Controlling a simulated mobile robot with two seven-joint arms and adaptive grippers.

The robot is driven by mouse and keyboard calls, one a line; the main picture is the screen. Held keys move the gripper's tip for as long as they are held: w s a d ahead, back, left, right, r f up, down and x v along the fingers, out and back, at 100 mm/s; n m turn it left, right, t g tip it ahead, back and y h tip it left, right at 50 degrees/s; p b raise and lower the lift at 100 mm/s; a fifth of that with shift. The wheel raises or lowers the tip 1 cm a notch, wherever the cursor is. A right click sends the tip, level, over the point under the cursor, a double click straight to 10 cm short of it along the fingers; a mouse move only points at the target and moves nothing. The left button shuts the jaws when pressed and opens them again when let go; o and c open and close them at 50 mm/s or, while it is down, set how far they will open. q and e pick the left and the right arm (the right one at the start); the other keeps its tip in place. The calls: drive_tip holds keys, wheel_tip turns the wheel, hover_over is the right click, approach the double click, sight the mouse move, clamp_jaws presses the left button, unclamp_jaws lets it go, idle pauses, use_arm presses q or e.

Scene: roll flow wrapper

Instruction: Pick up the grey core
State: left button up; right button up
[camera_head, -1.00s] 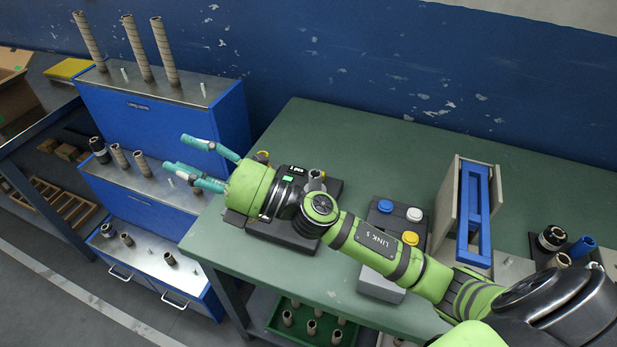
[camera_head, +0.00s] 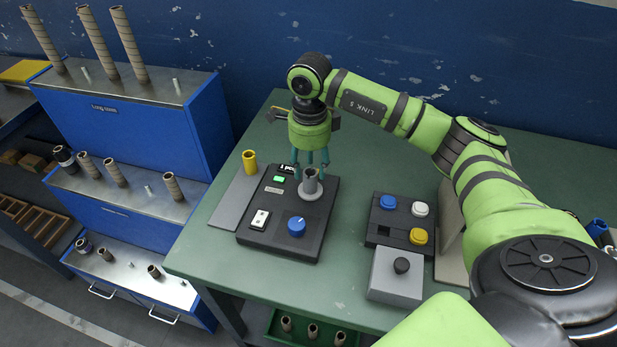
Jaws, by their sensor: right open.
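A short grey core (camera_head: 311,182) stands upright on a pale round base at the back right of a black panel device (camera_head: 274,239). My right gripper (camera_head: 310,162) points down from above at the core, with its teal fingers open. The fingers are close behind or around the core's top; I cannot tell exactly which, nor whether they touch it. My left gripper is out of view.
A yellow core (camera_head: 249,162) stands on a grey plate left of the device. A button box (camera_head: 400,222) and a grey box with a black knob (camera_head: 396,278) sit to the right. A blue stepped rack (camera_head: 130,130) with several brown cores is at left. The front table surface is clear.

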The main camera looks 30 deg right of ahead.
sight(310, 175)
wheel_tip(310, 175, down, 5)
drive_tip(key=shift+w+r+p, duration=0.1)
drive_tip(key=shift+r+p, duration=0.1)
drive_tip(key=shift+p, duration=0.7)
drive_tip(key=shift+f, duration=0.5)
drive_tip(key=c, duration=0.6)
drive_tip(key=shift+c, duration=0.6)
drive_tip(key=shift+r, duration=0.15)
